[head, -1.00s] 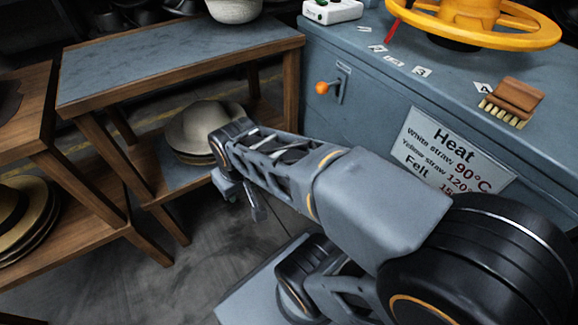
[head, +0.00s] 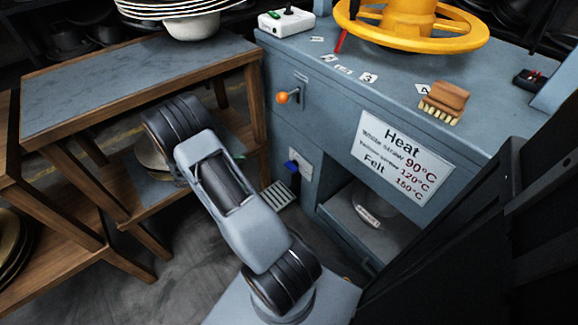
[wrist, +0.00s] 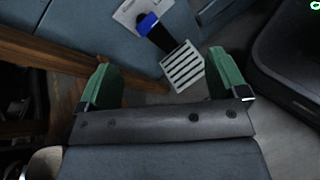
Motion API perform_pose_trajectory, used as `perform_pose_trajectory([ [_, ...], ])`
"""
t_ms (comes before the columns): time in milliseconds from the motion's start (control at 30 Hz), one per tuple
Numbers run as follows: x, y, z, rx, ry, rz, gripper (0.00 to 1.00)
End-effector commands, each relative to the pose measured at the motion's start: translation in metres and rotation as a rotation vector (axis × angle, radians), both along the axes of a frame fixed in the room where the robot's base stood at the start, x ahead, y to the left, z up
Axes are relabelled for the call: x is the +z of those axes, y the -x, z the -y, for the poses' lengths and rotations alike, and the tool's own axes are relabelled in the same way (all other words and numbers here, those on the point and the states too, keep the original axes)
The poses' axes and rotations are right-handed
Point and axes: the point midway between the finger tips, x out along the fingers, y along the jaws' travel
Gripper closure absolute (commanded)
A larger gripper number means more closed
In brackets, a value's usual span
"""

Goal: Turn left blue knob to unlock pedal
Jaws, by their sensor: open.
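The blue knob (head: 291,166) is on a light plate on the lower left front of the blue-grey cabinet. It also shows at the top of the wrist view (wrist: 148,23). Just below it, a dark bar runs down to the ribbed light-grey pedal (head: 280,195), which shows in the wrist view too (wrist: 183,67). My gripper (wrist: 160,60) is open, with its green fingers spread wide and nothing held between them. The knob and pedal appear beyond the fingertips, apart from them. In the head view my arm hides the gripper.
A wooden table (head: 130,80) with a lower shelf stands left of the cabinet (head: 330,110), its leg close to the pedal. An orange-tipped lever (head: 282,98) sticks out above the knob. Right of the pedal is an open recess. Grey floor (head: 190,250) is free in front.

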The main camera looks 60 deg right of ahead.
Motion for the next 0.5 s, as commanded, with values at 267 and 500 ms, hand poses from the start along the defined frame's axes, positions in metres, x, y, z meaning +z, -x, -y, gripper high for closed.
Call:
perform_pose_trajectory([
  [267,-0.079,0.006,0.051,0.198,0.137,-0.33,0.08],
  [500,-0.126,0.016,0.067,0.32,0.192,-0.474,0.08],
])
